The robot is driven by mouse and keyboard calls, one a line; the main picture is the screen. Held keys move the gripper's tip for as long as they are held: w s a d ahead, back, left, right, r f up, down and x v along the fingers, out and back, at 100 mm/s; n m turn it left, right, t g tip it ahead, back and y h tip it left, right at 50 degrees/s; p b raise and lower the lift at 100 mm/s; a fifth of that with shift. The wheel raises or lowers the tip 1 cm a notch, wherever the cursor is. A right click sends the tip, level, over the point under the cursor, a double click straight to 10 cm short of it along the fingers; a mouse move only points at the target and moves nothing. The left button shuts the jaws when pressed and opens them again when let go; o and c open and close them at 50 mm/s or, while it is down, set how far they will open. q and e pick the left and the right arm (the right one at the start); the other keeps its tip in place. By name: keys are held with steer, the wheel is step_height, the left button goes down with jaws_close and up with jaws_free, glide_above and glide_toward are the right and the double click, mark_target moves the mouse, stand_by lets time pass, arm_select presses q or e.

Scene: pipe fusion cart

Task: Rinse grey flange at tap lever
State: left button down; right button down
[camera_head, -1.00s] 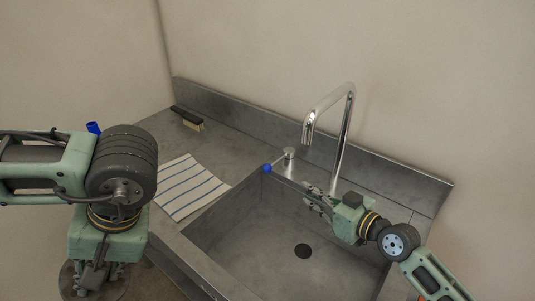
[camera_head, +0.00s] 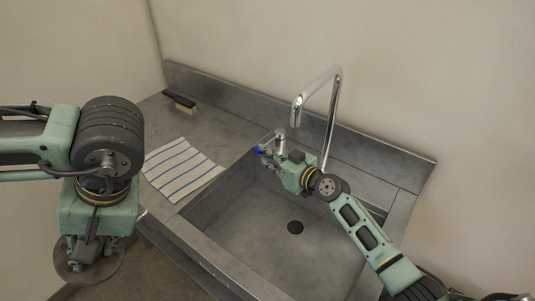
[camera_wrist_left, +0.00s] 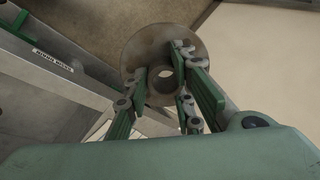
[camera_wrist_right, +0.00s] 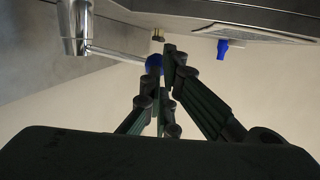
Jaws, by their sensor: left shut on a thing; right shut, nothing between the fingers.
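The grey flange (camera_wrist_left: 165,65), a round disc with a central hub, is held in my left gripper (camera_wrist_left: 172,85), shut on its hub. In the head view the flange (camera_head: 75,265) hangs below the left wrist, in front of the counter and outside the sink. The tap lever is a thin metal rod with a blue ball end (camera_wrist_right: 154,63). My right gripper (camera_head: 268,153) is shut and empty, its fingertips right at the blue ball; whether they touch it I cannot tell. The tall chrome tap (camera_head: 331,110) arches over the sink (camera_head: 270,250).
A striped cloth (camera_head: 182,168) lies flat on the counter left of the sink. A black-backed brush (camera_head: 180,101) lies at the back. A blue object (camera_wrist_right: 222,47) shows in the right wrist view. The sink basin is empty around its drain (camera_head: 295,227).

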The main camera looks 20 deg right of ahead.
mark_target(256, 150)
arm_select(q)
steer(key=shift+w, duration=0.15)
arm_select(e)
steer(key=shift+w+a+f, duration=0.1)
steer(key=shift+w+f, duration=0.05)
steer(key=shift+w, duration=0.1)
arm_select(q)
step_height(256, 150, up, 4)
steer(key=p, duration=0.3)
steer(key=shift+f, duration=0.25)
steer(key=shift+r+p, duration=0.2)
steer(key=shift+p, duration=0.25)
arm_select(e)
steer(key=shift+w+a+m+t+h, duration=0.5)
steer(key=shift+w+a+m+h, duration=0.35)
steer(key=shift+a+h, duration=0.2)
arm_select(q)
steer(key=shift+a+f, duration=0.1)
steer(key=shift+f, duration=0.15)
arm_select(e)
steer(key=shift+w+a, duration=0.35)
steer(key=shift+w, duration=0.05)
steer(key=shift+s, duration=0.15)
